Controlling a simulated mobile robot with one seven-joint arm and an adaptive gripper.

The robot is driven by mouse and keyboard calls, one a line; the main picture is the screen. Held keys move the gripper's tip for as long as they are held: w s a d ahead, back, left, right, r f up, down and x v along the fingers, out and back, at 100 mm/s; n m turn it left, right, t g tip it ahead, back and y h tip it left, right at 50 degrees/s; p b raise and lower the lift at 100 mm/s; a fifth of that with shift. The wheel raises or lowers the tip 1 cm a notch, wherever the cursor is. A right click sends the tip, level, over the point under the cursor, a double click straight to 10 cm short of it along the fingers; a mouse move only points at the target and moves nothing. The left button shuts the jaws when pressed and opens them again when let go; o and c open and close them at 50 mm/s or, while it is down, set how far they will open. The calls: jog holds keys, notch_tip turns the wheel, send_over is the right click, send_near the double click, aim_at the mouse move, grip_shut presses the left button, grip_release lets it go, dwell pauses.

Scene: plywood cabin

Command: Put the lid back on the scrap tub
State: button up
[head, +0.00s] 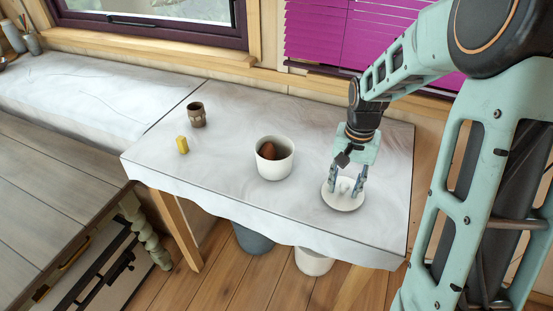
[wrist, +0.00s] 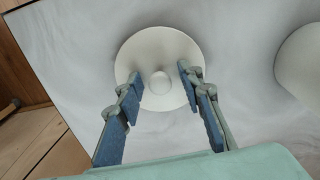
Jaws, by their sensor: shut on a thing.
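The lid (head: 343,202) is a round, off-white disc with a small knob, at the right part of the marbled table. It also shows in the wrist view (wrist: 160,45). My gripper (head: 347,183) points down over it and is shut on the lid, with its fingers (wrist: 160,80) on either side of the knob. The exact contact is hard to see, as is whether the lid touches the table. The scrap tub (head: 275,173) is white, upright and open, left of the lid, with a reddish-brown thing (head: 268,151) inside. Its edge shows at the right of the wrist view (wrist: 302,65).
A yellow block (head: 182,145) and a brown cup (head: 196,115) stand at the table's left. The table (head: 230,180) is clear between tub and lid. Below its front edge are a dark bin (head: 252,240) and a white bin (head: 313,263). A window wall is behind.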

jog(key=shift+s+r+p, duration=0.15)
jog(key=shift+r+p, duration=0.25)
jog(key=shift+p, duration=0.1)
grip_shut()
jog(key=shift+r+p, duration=1.55)
jog(key=shift+r, duration=0.85)
